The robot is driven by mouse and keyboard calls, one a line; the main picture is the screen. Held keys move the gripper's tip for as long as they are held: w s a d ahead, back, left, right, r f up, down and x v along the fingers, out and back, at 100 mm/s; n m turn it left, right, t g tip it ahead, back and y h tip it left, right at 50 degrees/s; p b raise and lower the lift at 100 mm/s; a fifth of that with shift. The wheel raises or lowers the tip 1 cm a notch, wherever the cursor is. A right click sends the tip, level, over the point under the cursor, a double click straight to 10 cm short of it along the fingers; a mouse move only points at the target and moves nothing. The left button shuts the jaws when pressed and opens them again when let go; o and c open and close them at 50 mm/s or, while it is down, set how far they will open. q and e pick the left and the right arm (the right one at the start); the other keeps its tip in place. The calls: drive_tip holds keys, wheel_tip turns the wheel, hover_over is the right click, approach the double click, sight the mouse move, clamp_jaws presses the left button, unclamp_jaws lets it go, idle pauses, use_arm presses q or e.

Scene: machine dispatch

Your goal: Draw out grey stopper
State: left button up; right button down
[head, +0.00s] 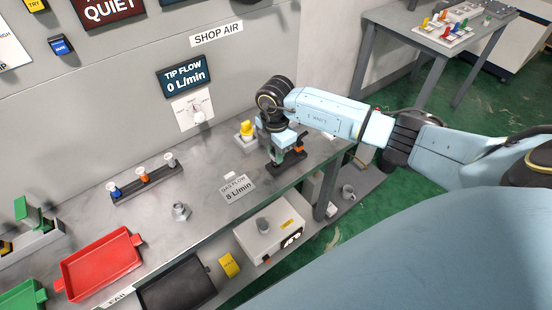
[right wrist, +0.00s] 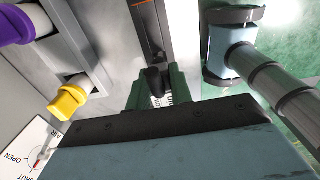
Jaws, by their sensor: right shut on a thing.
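My right gripper (head: 276,158) is at the back right of the bench, low over a black stand (head: 290,165). In the right wrist view its green fingers (right wrist: 156,92) are closed around a dark grey piece (right wrist: 155,78), which looks like the stopper. That piece stands at the near end of a long dark rail or stand (right wrist: 150,35). I cannot tell whether it is seated or lifted. An orange part (head: 298,149) shows beside the gripper on the stand. My left gripper is not in view.
A yellow knob (head: 246,128) on a white mount is left of the gripper; a purple one (right wrist: 15,25) shows in the wrist view. A rack (head: 150,183), a metal fitting (head: 180,211) and a red tray (head: 100,262) lie further left. The bench middle is mostly clear.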

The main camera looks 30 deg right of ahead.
drive_tip(key=shift+r+p, duration=1.7)
drive_tip(key=shift+r, duration=0.35)
drive_tip(key=shift+r+p, duration=1.15)
drive_tip(key=shift+r, duration=0.2)
drive_tip(key=shift+f, duration=0.1)
